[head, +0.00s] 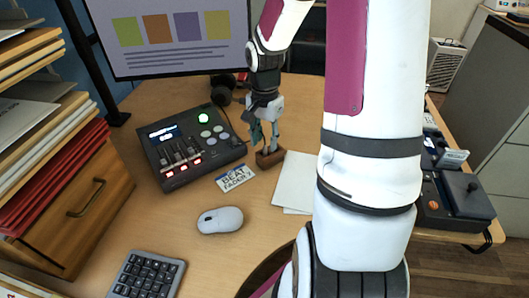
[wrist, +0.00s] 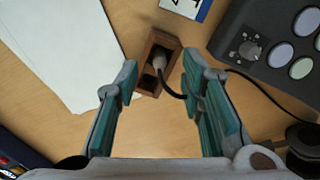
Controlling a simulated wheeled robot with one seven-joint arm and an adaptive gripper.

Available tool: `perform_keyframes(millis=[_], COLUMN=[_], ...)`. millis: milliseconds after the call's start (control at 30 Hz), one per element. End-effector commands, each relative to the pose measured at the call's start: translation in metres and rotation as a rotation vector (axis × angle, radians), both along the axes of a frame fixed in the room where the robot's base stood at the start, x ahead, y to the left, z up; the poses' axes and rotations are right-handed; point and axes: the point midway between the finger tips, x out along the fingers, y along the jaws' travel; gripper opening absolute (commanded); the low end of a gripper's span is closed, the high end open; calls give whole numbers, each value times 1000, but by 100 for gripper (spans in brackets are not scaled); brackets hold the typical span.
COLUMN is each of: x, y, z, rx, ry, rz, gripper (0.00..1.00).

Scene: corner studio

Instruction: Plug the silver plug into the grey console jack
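The silver plug (wrist: 159,57) stands in a small brown wooden holder (wrist: 162,40), which has a second, empty dark opening; the holder also shows in the head view (head: 272,158). A black cable (wrist: 175,95) runs from the plug, behind the right finger and off to the right. My gripper (wrist: 160,78) is open, its teal-padded fingers on either side of the plug and apart from it. In the head view my gripper (head: 263,140) hangs over the holder and hides the plug. The black console (head: 190,145) lies left of it; its grey jack (wrist: 244,49) appears in the wrist view.
A "Beat Fader" card (head: 236,178) lies in front of the console, with a mouse (head: 220,220) and keyboard (head: 148,275) nearer. White paper (head: 293,183) lies right of the holder. Headphones (head: 222,88) stand behind the console. A wooden drawer unit (head: 75,205) bounds the left.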

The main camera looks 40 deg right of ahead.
Motion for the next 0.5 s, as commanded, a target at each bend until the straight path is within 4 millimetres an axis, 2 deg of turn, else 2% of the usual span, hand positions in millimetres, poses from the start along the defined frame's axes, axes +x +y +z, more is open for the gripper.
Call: perform_keyframes(millis=[100, 200, 500], x=[-1, -1, -1], y=[1, 1, 0], z=[-18, -25, -26], rx=[1, 1, 0], ry=[2, 0, 0], rz=[1, 0, 0], gripper=[36, 36, 36])
